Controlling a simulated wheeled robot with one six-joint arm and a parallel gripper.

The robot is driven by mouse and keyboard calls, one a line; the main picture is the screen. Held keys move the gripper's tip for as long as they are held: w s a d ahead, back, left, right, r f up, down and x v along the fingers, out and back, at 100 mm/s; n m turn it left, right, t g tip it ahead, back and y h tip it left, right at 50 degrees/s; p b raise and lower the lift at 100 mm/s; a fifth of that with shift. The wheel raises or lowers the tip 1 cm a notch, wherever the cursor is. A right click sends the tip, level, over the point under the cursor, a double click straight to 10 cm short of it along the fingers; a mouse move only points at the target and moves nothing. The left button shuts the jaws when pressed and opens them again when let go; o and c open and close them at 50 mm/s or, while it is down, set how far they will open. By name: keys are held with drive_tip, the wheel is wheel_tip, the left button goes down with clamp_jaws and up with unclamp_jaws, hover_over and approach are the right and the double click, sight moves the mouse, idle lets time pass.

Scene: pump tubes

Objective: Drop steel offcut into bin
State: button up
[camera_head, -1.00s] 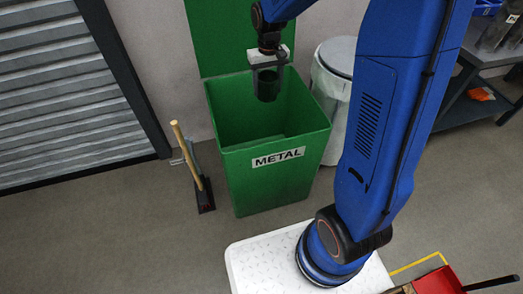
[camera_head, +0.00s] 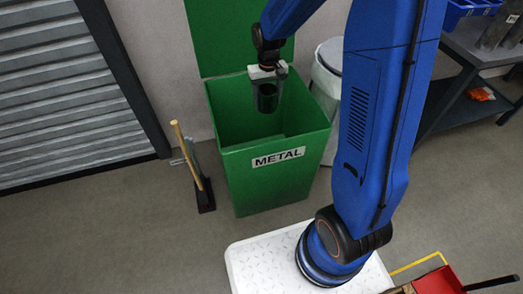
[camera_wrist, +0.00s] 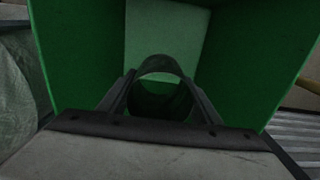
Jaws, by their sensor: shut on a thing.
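The steel offcut (camera_head: 266,99) is a short dark tube held between the fingers of my gripper (camera_head: 267,86). It hangs upright at the mouth of the green bin (camera_head: 262,182) labelled METAL, whose lid stands open at the back. In the wrist view the offcut (camera_wrist: 160,66) shows as a dark ring between the two fingers of my gripper (camera_wrist: 160,88), with the green bin's inner walls (camera_wrist: 245,60) around it. The bin's floor is partly hidden by the offcut and gripper.
A broom (camera_head: 190,160) with a dustpan leans left of the bin. A dark workbench (camera_head: 470,75) is at the right. The floor (camera_head: 110,230) at left is clear.

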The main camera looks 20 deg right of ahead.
drive_tip(key=o, duration=1.2)
drive_tip(key=shift+o, duration=0.2)
wheel_tip(320, 180, up, 17)
drive_tip(key=shift+r, duration=0.2)
drive_tip(key=shift+s, duration=0.1)
